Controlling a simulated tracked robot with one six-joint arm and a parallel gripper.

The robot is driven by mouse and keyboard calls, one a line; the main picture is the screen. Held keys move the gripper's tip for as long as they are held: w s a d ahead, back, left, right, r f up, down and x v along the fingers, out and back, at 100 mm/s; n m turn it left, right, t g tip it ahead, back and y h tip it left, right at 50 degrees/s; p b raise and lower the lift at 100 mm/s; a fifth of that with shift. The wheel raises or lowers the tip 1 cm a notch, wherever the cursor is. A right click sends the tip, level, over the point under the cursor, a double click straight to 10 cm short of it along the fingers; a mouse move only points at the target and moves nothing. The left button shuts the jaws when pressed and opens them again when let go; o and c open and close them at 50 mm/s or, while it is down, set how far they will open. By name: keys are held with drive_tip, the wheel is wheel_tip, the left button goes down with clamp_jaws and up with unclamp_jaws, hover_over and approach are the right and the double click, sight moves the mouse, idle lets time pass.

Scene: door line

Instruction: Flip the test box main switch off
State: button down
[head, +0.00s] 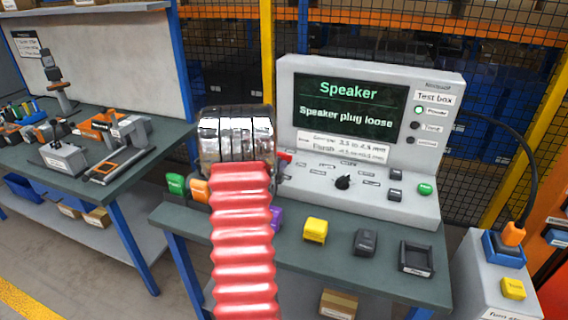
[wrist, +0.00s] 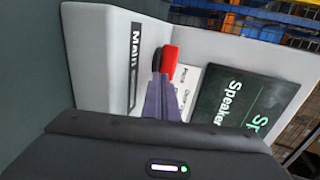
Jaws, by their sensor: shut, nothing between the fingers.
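The test box (head: 453,95) is a light grey console on the bench, with a lit screen (head: 350,104) reading "Speaker plug loose". Its main switch shows in the wrist view as a red lever (wrist: 171,59) with a dark part beside it, next to a label starting "Main" (wrist: 135,66). In the head view only a bit of red (head: 286,157) shows beside my arm. My gripper (wrist: 162,84) is shut and empty, its fingertips right at the lever's near end. I cannot tell whether they touch it. In the head view my arm hides the gripper.
A black knob (head: 343,182) and a green button (head: 425,188) are on the console. A yellow block (head: 316,230), a dark block (head: 364,242) and a black tray (head: 416,270) lie along the bench front. Green (head: 176,184) and orange (head: 199,190) blocks stand left of my arm.

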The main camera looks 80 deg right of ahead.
sight(292, 171)
drive_tip(key=shift+s+d, duration=0.1)
drive_tip(key=shift+d, duration=1.15)
drive_tip(key=shift+s+d, duration=0.2)
drive_tip(key=shift+s, duration=0.45)
drive_tip(key=shift+s+d, duration=0.4)
drive_tip(key=shift+s, duration=0.1)
idle(0.5)
drive_tip(key=shift+s+a, duration=0.3)
drive_tip(key=shift+a, duration=0.45)
drive_tip(key=s+a+r, duration=0.3)
drive_tip(key=s+a, duration=0.1)
drive_tip(key=a, duration=0.7)
drive_tip(key=shift+s, duration=0.4)
